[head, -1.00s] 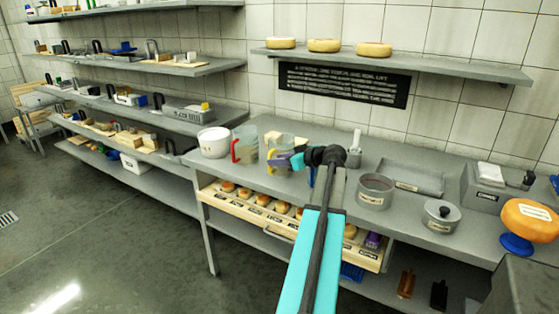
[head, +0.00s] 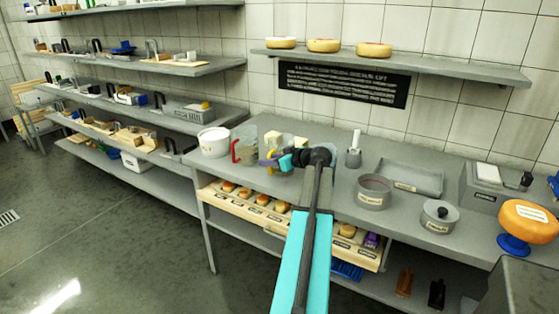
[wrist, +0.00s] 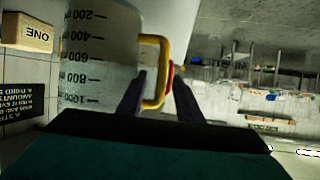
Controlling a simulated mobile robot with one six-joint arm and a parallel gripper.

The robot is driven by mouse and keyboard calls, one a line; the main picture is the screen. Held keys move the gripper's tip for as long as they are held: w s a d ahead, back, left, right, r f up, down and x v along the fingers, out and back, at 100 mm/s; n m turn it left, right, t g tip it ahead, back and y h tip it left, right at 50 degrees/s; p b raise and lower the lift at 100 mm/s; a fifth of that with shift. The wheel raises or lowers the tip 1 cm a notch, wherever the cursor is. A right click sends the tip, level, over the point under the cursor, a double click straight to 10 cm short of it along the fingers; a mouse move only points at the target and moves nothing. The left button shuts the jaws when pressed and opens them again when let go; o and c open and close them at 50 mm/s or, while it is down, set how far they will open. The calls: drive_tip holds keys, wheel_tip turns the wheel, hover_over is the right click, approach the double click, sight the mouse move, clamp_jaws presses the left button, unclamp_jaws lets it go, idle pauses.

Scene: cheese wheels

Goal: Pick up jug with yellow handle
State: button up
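The jug with the yellow handle (wrist: 100,50) fills the left of the wrist view, which looks upside down. It is a pale clear jug with volume marks. Its yellow handle (wrist: 164,62) lies between the two separated fingers of my gripper (wrist: 160,85). One fingertip seems inside the handle loop and the other outside. Gaps show beside the handle, so my gripper looks open. In the head view, my gripper (head: 272,160) is at the yellow handle, above the counter, and my arm hides part of the jug. A jug with a red handle (head: 236,150) stands just left.
A white pot (head: 214,142) stands left of the jugs. A metal pot (head: 374,192), a tray (head: 412,178) and a lidded pot (head: 440,215) stand on the counter (head: 330,205) to the right. A drawer of small cheeses (head: 212,196) is below. A wall shelf (head: 460,69) hangs above.

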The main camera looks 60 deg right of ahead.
drive_tip(key=shift+c, duration=0.5)
clamp_jaws()
idle(1.0)
drive_tip(key=shift+r, duration=0.1)
